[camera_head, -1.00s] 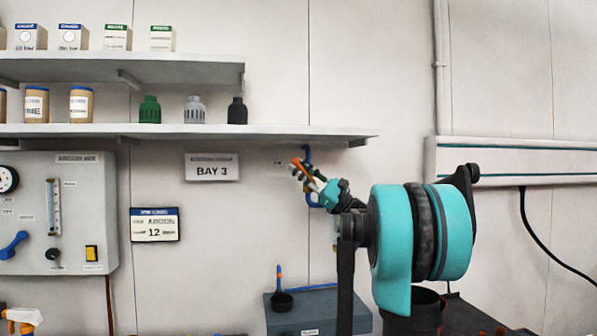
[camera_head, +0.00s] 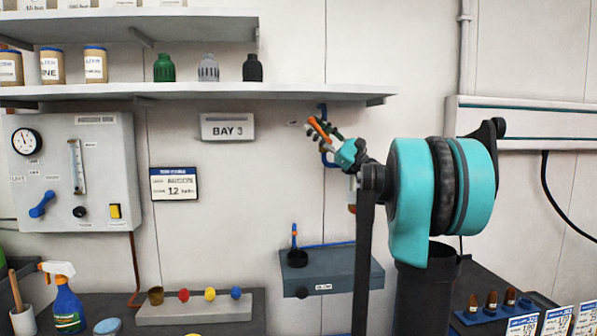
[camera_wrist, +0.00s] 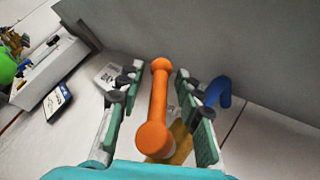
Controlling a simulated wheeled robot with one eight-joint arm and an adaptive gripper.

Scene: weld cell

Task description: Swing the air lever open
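In the wrist view the orange lever (camera_wrist: 158,105) is a bar with round ends, running lengthwise between my fingers. My gripper (camera_wrist: 160,78) is open, with a finger on each side of the bar and gaps showing on both sides. In the head view my gripper (camera_head: 336,146) is at the lever, and partly hides its mount.
The lower shelf (camera_head: 300,93) runs right above the lever and my gripper, close to both. A gas panel (camera_head: 105,150) with a blue lever hangs at left. A blue-grey box (camera_head: 340,270) sits below. The wall between panel and lever is mostly clear, with two signs.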

